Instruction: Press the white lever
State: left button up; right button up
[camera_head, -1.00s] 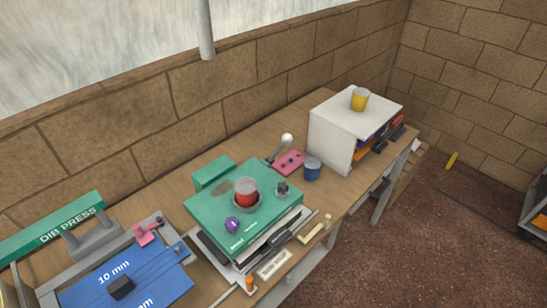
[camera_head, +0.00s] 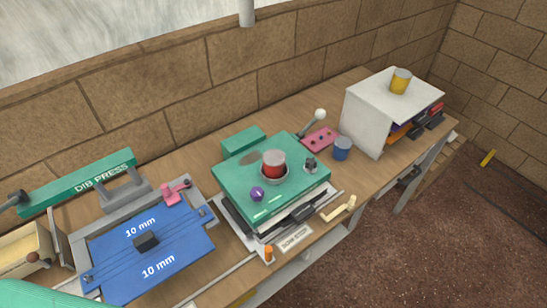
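A lever with a white ball knob (camera_head: 320,115) on a dark metal stem stands behind the green press (camera_head: 232,182), by a pink plate (camera_head: 320,139). The knob is raised and the stem leans to the right. A cream-coloured handle (camera_head: 340,208) also lies at the front right of the green press, near the table's front edge. Neither of my grippers is in view, and nothing touches either lever.
The wooden table (camera_head: 190,158) runs along a block wall. A red button (camera_head: 273,162) sits on the green press. A blue cup (camera_head: 342,149) and a white box (camera_head: 372,103) stand right of it. A blue 10 mm board (camera_head: 185,246) lies left. A teal shape fills the lower-left corner.

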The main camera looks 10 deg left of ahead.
aim_at(320, 114)
jog(key=l+u, duration=0.45)
jog(key=k+l+u, duration=0.1)
jog(key=l+u, duration=0.15)
jog(key=u, duration=0.2)
jog(key=k+l+u, duration=0.15)
jog(key=l+u, duration=0.15)
jog(key=u, duration=0.15)
